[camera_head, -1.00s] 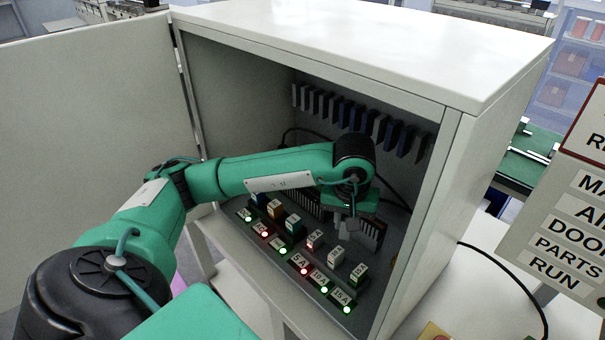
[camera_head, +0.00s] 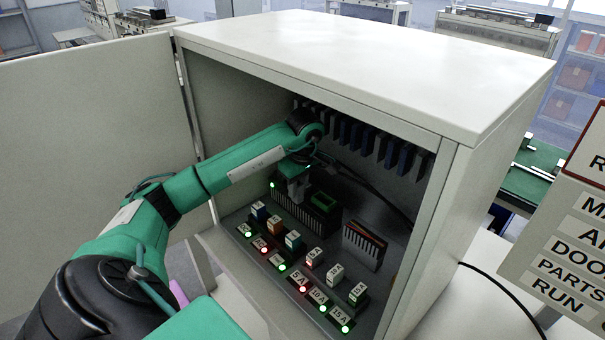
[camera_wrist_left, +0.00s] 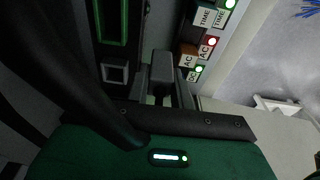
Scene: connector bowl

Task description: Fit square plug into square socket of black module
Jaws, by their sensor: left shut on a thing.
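The black module (camera_head: 335,229) sits on the floor inside the open cabinet, with a green-rimmed socket (camera_head: 322,202) on top. In the left wrist view a grey-rimmed square socket (camera_wrist_left: 115,73) lies beside the longer green-rimmed one (camera_wrist_left: 112,22). My left gripper (camera_head: 296,192) is over the left part of the module, left of the green-rimmed socket. In the wrist view my left gripper (camera_wrist_left: 164,97) is shut on a dark grey block, apparently the plug (camera_wrist_left: 162,68), to the right of the grey-rimmed socket. The plug's front end is hidden. My right gripper is not in view.
Labelled relays (camera_head: 292,240) and lit indicators stand in front of the module. A finned block (camera_head: 364,244) stands to its right. Black cables (camera_head: 375,195) run behind. Cabinet walls (camera_head: 425,225), roof (camera_head: 370,60) and the open door (camera_head: 90,140) bound the space.

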